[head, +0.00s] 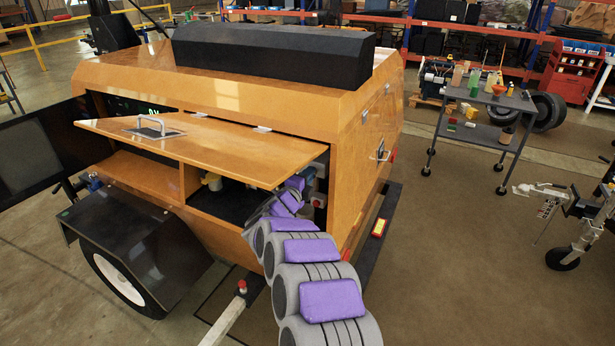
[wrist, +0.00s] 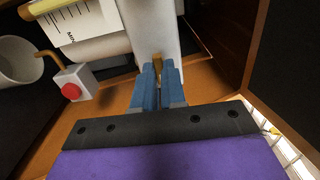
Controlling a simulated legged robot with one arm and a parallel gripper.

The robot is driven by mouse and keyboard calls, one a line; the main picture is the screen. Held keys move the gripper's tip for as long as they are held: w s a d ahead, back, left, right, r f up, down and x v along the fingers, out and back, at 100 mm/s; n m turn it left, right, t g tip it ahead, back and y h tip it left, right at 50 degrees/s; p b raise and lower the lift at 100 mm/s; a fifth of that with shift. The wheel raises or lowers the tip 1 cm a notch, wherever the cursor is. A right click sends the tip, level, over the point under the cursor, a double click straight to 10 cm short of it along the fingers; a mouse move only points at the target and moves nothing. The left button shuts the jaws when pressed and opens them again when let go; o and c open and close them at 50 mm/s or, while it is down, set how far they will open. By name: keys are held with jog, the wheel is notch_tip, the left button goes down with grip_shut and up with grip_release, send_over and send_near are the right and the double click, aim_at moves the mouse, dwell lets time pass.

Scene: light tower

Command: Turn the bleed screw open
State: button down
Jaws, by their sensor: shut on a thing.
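In the wrist view the blue fingers of my gripper (wrist: 159,76) are closed together in front of a white cylindrical body (wrist: 148,30). A small brass-coloured piece (wrist: 157,60), which looks like the bleed screw, shows at and between the fingertips. The fingers hide most of it, so how far it is turned cannot be seen. In the head view my arm reaches under the raised panel into the right part of the open compartment (head: 225,203) of the orange light tower (head: 240,85). The fingers are not clear there.
In the wrist view a red button on a pale box (wrist: 71,90), a white cup-like bowl (wrist: 18,62) and a marked gauge cylinder (wrist: 80,22) are left of the fingers. A dark wall closes the right side. The raised orange panel (head: 190,150) overhangs my arm.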

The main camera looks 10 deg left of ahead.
jog(key=shift+f, duration=0.25)
jog(key=c, duration=1.4)
grip_release()
jog(key=shift+o, duration=1)
jog(key=shift+r, duration=0.15)
jog(key=shift+d, duration=0.1)
jog(key=p+v, duration=0.3)
jog(key=v, duration=1.4)
jog(key=shift+s, duration=0.1)
